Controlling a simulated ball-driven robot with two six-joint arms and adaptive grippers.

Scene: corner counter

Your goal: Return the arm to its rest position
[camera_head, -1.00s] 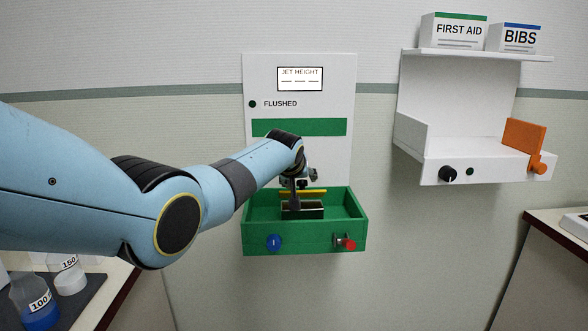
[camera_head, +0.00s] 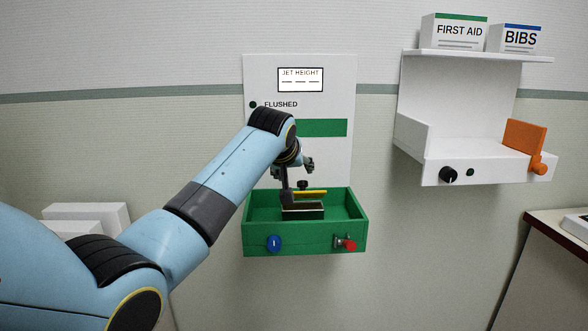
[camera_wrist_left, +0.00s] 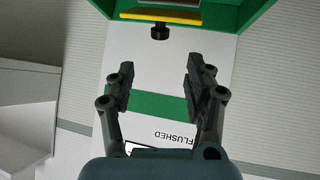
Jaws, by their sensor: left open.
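My left arm (camera_head: 215,195) comes in from the lower left in the head view. Its gripper (camera_head: 295,180) is above the green tray unit, partly hidden behind my wrist. In the left wrist view the gripper (camera_wrist_left: 158,88) is open, with nothing between its fingers. The wrist view faces the white panel, which appears upside down. The green tray (camera_head: 305,240) holds a dark block with a yellow strip (camera_head: 312,193) and a black knob; the strip and knob also show at the top of the wrist view (camera_wrist_left: 160,17). My right gripper is not in view.
The white panel (camera_head: 340,90) carries a blank "JET HEIGHT" display. A blue knob (camera_head: 274,243) and a red knob (camera_head: 348,245) stick out of the tray front. A white shelf unit (camera_head: 440,110) with an orange lever (camera_head: 525,140) is at right. A counter (camera_head: 550,250) is at lower right.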

